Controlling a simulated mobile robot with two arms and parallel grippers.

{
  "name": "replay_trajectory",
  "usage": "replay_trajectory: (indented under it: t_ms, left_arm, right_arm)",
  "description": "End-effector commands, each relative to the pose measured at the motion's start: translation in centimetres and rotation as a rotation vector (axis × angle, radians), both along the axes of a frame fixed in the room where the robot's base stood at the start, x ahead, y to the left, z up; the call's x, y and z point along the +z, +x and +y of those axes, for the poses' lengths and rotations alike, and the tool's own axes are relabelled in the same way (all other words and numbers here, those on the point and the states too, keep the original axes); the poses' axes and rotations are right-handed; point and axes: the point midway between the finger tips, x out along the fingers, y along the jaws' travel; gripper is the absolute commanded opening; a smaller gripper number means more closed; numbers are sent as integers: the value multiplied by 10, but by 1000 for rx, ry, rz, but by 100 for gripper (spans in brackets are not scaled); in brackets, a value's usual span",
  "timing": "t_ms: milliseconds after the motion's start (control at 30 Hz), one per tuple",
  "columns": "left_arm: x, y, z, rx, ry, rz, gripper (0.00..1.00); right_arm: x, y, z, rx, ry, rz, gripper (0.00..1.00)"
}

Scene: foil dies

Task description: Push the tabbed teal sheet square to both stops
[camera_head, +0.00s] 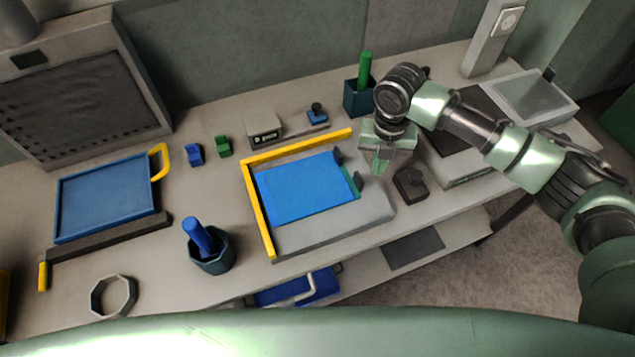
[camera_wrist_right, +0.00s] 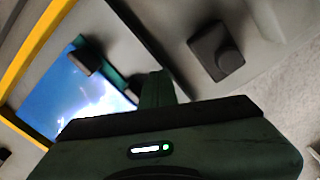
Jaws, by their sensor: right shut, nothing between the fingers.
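A blue sheet (camera_head: 300,190) lies on a grey board inside an L of yellow stops, one at the left (camera_head: 259,215) and one at the back (camera_head: 300,147). A narrow gap shows between the sheet and each stop. A teal edge (camera_head: 352,196) shows along the sheet's right side, with two dark tabs (camera_head: 358,179) standing there; most of the teal is hidden under the blue. My right gripper (camera_head: 378,168) is shut and empty, just right of the tabs, apparently clear of them. In the wrist view the shut fingers (camera_wrist_right: 157,88) point toward the teal edge (camera_wrist_right: 118,84). My left gripper is not in view.
A dark block with a knob (camera_head: 409,184) stands close right of the gripper. A dark holder with a green handle (camera_head: 364,92) is behind it. A blue tray (camera_head: 107,199) and a cup with a blue handle (camera_head: 211,249) are at left. The board's front strip is bare.

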Motion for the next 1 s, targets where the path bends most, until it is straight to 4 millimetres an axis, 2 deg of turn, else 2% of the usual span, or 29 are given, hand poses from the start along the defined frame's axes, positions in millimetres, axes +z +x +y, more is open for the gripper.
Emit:
replay_trajectory:
  t_ms: [567, 1000]
  left_arm:
    - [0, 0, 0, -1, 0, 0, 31]
    - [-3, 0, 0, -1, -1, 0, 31]
  right_arm:
    - [0, 0, 0, 0, 0, 0, 0]
    - [-8, 0, 0, 0, 0, 0, 0]
